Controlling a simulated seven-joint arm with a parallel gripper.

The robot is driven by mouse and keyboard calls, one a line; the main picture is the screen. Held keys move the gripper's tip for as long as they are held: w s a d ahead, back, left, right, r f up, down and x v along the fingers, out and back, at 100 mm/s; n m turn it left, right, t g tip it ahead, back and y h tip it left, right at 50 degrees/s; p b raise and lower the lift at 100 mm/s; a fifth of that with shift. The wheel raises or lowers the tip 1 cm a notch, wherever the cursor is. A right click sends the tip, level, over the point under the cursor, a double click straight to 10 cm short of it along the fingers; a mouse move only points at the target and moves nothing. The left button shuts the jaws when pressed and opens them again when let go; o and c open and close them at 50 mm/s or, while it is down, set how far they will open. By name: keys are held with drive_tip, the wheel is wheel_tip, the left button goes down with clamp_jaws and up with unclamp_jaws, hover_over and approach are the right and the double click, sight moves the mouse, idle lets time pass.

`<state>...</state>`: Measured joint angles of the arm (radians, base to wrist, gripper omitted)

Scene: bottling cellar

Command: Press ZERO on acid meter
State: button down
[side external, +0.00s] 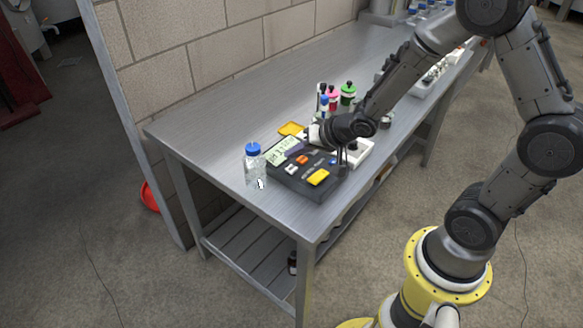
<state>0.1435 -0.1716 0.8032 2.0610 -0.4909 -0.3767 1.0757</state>
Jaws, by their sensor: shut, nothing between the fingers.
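The acid meter (305,183) is a dark, low box on the metal bench, with a pale display (283,151) at its upper left. The button labels are too small to read, so I cannot tell which is ZERO. My wrist hides part of the meter's back. I cannot tell whether the fingertips touch anything.
A clear bottle with a blue cap (253,165) stands just left of the meter. A yellow tray (290,128) lies behind it, with several small capped bottles (331,97) farther back. A white box (359,152) sits to the right. The bench's left end (195,130) is clear.

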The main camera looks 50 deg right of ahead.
sight(282, 168)
drive_tip(key=shift+f, duration=0.95)
drive_tip(key=shift+f, duration=0.15)
idle(1.3)
drive_tip(key=shift+f, duration=0.25)
drive_tip(key=shift+f, duration=0.5)
idle(0.7)
drive_tip(key=shift+r, duration=0.9)
drive_tip(key=shift+r, duration=0.1)
drive_tip(key=shift+r, duration=2.4)
